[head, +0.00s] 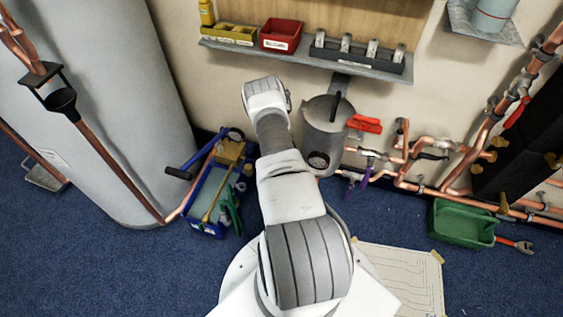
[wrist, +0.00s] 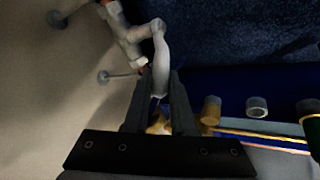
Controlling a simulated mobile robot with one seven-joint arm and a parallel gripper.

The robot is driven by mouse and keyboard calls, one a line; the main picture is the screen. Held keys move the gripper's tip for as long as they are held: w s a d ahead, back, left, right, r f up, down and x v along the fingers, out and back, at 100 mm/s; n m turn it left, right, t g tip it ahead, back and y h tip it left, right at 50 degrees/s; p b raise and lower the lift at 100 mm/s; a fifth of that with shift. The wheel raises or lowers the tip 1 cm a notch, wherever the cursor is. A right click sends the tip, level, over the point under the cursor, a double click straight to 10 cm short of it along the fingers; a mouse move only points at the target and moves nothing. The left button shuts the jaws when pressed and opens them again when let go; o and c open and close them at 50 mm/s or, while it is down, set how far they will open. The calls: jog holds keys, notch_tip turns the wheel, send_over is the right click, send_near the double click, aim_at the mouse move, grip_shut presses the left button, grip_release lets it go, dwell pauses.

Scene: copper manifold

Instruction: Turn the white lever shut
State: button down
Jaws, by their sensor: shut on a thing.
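The white lever (wrist: 160,58) shows in the upper middle of the wrist view. It rises from between my two dark fingers and bends at its top toward a pale pipe with a valve body (wrist: 126,36). My gripper (wrist: 161,88) is shut on the lever's lower part, with a finger on each side. In the head view my arm reaches up toward the wall, and I cannot make out my fingers or the white lever there.
A blue crate (head: 212,195) with tools lies left. A green bin (head: 462,224) is at right. A shelf (head: 300,57) overhangs.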

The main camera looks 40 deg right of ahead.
jog(key=shift+s, duration=0.2)
jog(key=c, duration=0.8)
grip_release()
jog(key=shift+o, duration=0.2)
jog(key=shift+r, duration=0.15)
jog(key=shift+a+r+p, duration=0.1)
jog(key=shift+r+p, duration=0.25)
jog(key=shift+p, duration=0.05)
jog(key=s+a+r+p, duration=0.1)
jog(key=s+a+p, duration=0.3)
jog(key=s+a, duration=0.4)
jog(key=shift+s+a+r, duration=0.35)
jog(key=shift+s, duration=0.65)
